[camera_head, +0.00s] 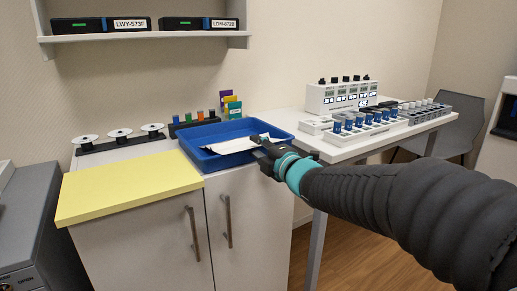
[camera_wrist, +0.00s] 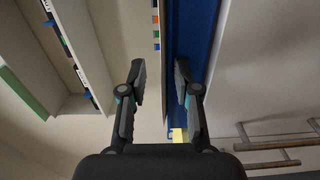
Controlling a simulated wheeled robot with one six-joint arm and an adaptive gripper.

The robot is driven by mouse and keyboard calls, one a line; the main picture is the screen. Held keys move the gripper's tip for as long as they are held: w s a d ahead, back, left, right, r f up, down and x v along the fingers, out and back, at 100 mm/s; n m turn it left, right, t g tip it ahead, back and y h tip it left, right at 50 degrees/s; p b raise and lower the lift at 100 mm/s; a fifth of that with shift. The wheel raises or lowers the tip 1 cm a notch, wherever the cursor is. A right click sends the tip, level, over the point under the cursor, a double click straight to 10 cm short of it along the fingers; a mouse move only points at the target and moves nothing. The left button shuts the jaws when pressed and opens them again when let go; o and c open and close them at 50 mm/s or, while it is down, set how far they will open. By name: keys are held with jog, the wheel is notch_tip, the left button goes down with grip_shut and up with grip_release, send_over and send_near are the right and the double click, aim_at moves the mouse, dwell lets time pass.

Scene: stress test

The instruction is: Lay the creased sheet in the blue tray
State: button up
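The creased white sheet (camera_head: 232,146) lies in the blue tray (camera_head: 203,163), slightly tilted across its floor in the head view. Its right end is close to my gripper and partly hidden there. My gripper (camera_head: 260,148) is at the tray's front right edge in the head view. In the wrist view my gripper (camera_wrist: 158,88) has its two fingers apart with nothing visible between them. The blue tray also shows in the wrist view (camera_wrist: 190,35), as a band behind the right finger. The sheet cannot be made out there.
A yellow mat (camera_head: 130,187) covers the cabinet front left of the tray. A white table (camera_head: 345,153) with blue-capped racks is at right. A shelf (camera_head: 145,35) hangs above.

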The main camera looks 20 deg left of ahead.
jog(key=r+v, duration=0.1)
jog(key=v, duration=1.1)
jog(key=w+d+f+m+t+h, duration=0.1)
jog(key=d+m+t+h, duration=0.2)
jog(key=d+m+h, duration=0.7)
jog(key=s+d+f+m+g+h, duration=0.2)
jog(key=s+d+f+m, duration=0.3)
jog(key=d, duration=0.3)
jog(key=s+d+f+m+g+h, duration=0.2)
jog(key=s+d+f+m, duration=0.3)
jog(key=s+d+m, duration=0.3)
jog(key=shift+s+d+f+g+p, duration=0.25)
jog(key=shift+s+d+g+p, duration=0.05)
jog(key=shift+d+g, duration=0.45)
jog(key=s+f+m+g, duration=0.1)
jog(key=s, duration=0.2)
jog(key=s+f+m+g, duration=0.1)
jog(key=s+f+m, duration=0.1)
jog(key=s, duration=0.1)
jog(key=s+f+m+g, duration=0.1)
jog(key=s, duration=0.2)
jog(key=shift+s+f+m+g, duration=0.15)
jog(key=shift+f+m+g, duration=0.1)
jog(key=shift+m, duration=0.05)
jog(key=c, duration=0.3)
jog(key=shift+s+f, duration=0.1)
jog(key=shift+s, duration=0.1)
grip_shut()
